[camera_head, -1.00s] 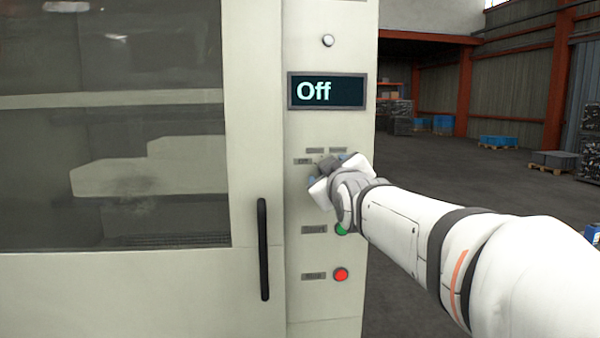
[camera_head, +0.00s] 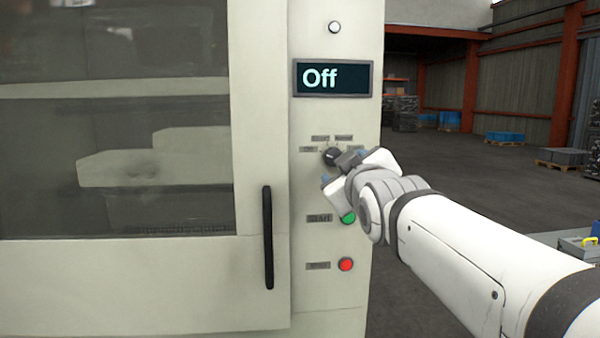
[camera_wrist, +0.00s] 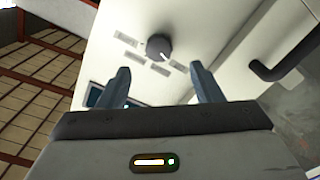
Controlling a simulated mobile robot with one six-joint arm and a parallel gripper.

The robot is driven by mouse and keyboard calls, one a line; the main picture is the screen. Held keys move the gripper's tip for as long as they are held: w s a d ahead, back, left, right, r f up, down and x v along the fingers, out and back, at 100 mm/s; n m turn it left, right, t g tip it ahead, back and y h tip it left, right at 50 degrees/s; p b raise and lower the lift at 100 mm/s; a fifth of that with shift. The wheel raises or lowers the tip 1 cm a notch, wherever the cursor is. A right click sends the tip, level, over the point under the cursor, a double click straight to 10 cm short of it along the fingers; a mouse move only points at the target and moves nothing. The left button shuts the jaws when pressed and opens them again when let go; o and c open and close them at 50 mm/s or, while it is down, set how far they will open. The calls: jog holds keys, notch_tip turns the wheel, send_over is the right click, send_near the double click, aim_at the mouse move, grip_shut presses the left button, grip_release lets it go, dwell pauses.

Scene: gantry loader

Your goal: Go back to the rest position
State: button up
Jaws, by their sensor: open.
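My gripper (camera_head: 345,170) is in front of the machine's control panel, just right of and below a dark rotary knob (camera_head: 331,156). In the wrist view its two fingers (camera_wrist: 158,88) are apart with nothing between them. The knob (camera_wrist: 158,46) stands beyond the fingertips, clear of them, with several small labels around it. The display (camera_head: 333,78) above reads "Off". The red button (camera_head: 346,264) below is in plain view.
The machine's door (camera_head: 130,275) with a dark window fills the left, with a black vertical handle (camera_head: 268,237) near the panel. To the right is open floor (camera_head: 450,180), with pallets and blue crates (camera_head: 505,136) far back. A grey case with a yellow handle (camera_head: 580,247) is at the right edge.

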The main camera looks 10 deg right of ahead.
jog(key=s+f+m+g, duration=0.2)
jog(key=s+f+g, duration=0.3)
jog(key=f, duration=0.8)
jog(key=s+f+m+g+p, duration=0.1)
jog(key=s+f+m+g, duration=0.2)
jog(key=f, duration=1.1)
jog(key=s+g, duration=0.3)
jog(key=s, duration=0.1)
jog(key=s+f+g, duration=0.1)
jog(key=s+f, duration=0.1)
jog(key=s, duration=0.1)
jog(key=s+f+m+g, duration=0.1)
jog(key=s+f, duration=0.1)
jog(key=s+f+m+g, duration=0.1)
jog(key=s+f+g, duration=0.1)
jog(key=s, duration=0.1)
jog(key=shift+s+f+p, duration=0.15)
jog(key=shift+s+p, duration=0.15)
jog(key=shift+p, duration=0.05)
